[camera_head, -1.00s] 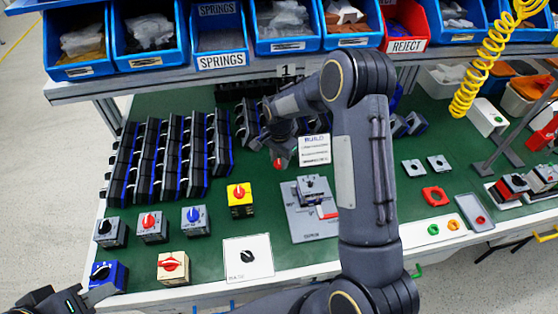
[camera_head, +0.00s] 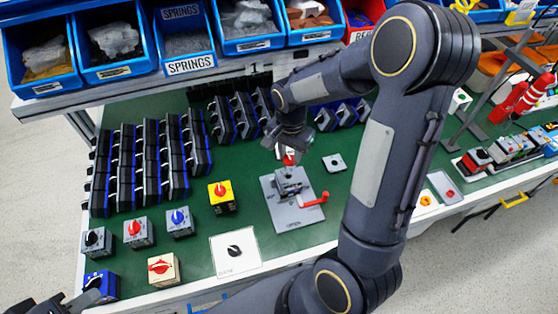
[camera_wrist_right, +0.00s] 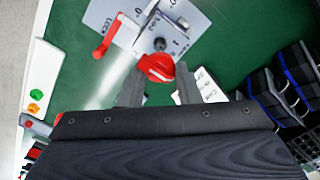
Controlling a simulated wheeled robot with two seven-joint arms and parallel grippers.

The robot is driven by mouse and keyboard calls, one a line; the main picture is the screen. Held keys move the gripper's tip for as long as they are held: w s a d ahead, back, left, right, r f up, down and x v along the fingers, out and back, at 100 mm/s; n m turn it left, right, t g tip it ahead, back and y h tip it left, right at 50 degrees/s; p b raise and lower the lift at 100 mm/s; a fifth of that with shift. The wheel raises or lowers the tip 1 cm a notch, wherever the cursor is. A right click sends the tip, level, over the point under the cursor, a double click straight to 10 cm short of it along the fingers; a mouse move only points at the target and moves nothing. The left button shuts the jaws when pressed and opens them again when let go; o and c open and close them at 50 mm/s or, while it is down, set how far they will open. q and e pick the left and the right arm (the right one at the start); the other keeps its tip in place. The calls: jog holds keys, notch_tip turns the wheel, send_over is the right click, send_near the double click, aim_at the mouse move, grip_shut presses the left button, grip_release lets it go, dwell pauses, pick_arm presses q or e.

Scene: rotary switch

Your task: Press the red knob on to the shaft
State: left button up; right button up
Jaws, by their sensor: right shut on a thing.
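The red knob (camera_head: 289,160) is in my right gripper (camera_head: 289,150), and in the right wrist view the knob (camera_wrist_right: 157,68) sits between the two fingertips (camera_wrist_right: 157,80). The gripper is shut on it and holds it close over the switch body (camera_head: 291,182) on a grey fixture plate (camera_head: 285,216). The shaft (camera_wrist_right: 160,44) shows in the right wrist view just beyond the knob; knob and shaft look apart there. A red lever (camera_head: 314,201) sticks out beside the switch body. My left gripper (camera_head: 82,299) is at the bottom left corner, partly cut off; its jaw state is unclear.
Rows of black switches (camera_head: 150,165) stand left of the fixture. Several coloured switches stand at the front left, among them a yellow one (camera_head: 222,197). A white card with a black knob (camera_head: 235,251) lies in front. Blue bins (camera_head: 122,44) line the back shelf.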

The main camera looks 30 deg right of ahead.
aim_at(289, 173)
jog(key=shift+a, duration=0.1)
jog(key=shift+f+b, duration=2.05)
jog(key=shift+f, duration=0.35)
jog(key=shift+f, duration=0.15)
jog(key=shift+f+b, duration=0.85)
jog(key=shift+f, duration=0.05)
jog(key=shift+f, duration=0.1)
jog(key=o, duration=1)
